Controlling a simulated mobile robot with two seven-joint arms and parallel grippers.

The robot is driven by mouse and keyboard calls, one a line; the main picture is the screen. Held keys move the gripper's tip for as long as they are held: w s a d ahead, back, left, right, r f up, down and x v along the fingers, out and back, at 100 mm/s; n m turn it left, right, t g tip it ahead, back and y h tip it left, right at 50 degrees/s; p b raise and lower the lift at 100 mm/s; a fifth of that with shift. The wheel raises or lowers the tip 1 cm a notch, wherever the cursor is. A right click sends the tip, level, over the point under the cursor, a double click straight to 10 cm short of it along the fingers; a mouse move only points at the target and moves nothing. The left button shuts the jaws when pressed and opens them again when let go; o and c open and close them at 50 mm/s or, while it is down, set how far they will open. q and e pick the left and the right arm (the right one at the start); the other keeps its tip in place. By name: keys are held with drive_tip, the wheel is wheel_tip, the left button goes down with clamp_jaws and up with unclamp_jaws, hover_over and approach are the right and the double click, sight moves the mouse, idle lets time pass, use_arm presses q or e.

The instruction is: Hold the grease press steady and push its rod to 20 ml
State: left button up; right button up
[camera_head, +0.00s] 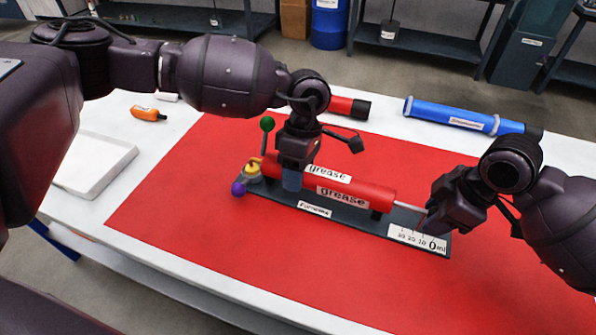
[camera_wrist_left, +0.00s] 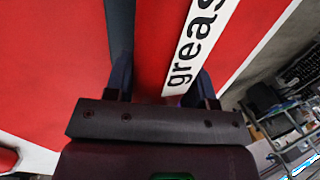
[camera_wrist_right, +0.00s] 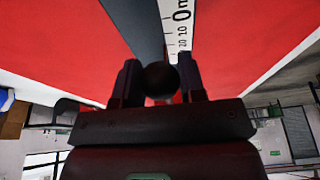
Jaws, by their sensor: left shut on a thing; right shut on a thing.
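The red grease press (camera_head: 374,196), labelled "grease", lies on a dark base (camera_head: 345,218) on the red mat. My left gripper (camera_head: 292,180) is shut around the press body near its left end; the body also shows between the fingers in the left wrist view (camera_wrist_left: 165,45). The metal rod (camera_head: 410,207) sticks out of the press's right end. My right gripper (camera_head: 432,222) is shut on the rod's dark round knob (camera_wrist_right: 160,80). The white scale (camera_head: 418,238) lies under the rod, with marks running to 0 ml at its right. The rod's exact reading is hidden by my right gripper.
Yellow, green (camera_head: 267,124) and purple (camera_head: 238,188) knobs sit at the press's left end. A blue tube (camera_head: 450,114) and another red tube (camera_head: 345,106) lie behind. An orange bottle (camera_head: 148,114) and white tray (camera_head: 88,163) are at left. The front mat is clear.

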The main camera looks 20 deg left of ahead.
drive_tip(key=shift+a, duration=0.25)
drive_tip(key=shift+d, duration=0.3)
drive_tip(key=o, duration=1.1)
drive_tip(key=shift+r, duration=0.1)
drive_tip(key=shift+v, duration=3.4)
